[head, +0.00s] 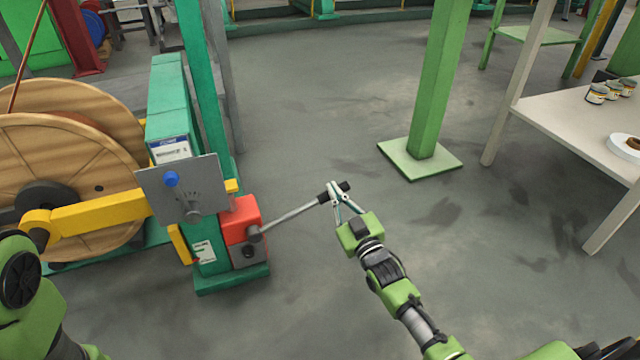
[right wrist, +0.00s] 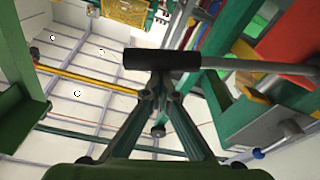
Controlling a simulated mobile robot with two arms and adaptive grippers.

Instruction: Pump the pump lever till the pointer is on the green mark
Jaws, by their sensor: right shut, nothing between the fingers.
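The pump lever (head: 290,216) is a grey rod that slants up and right from a red pump block (head: 241,218) in the head view. Its black grip (head: 323,197) is at the far end. My right gripper (head: 334,188) is shut, with its fingertips at the grip. In the right wrist view the closed fingertips (right wrist: 160,82) meet just below the black grip (right wrist: 150,60), with nothing between them. I cannot tell if they touch it. I cannot make out the pointer or green mark. My left gripper is out of view; only part of that arm shows.
A grey plate with a blue knob (head: 172,179) stands beside the pump block. A wooden reel (head: 70,160) is at the left. A green post (head: 435,90) and a white table (head: 560,110) with jars stand to the right. The floor around the lever is clear.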

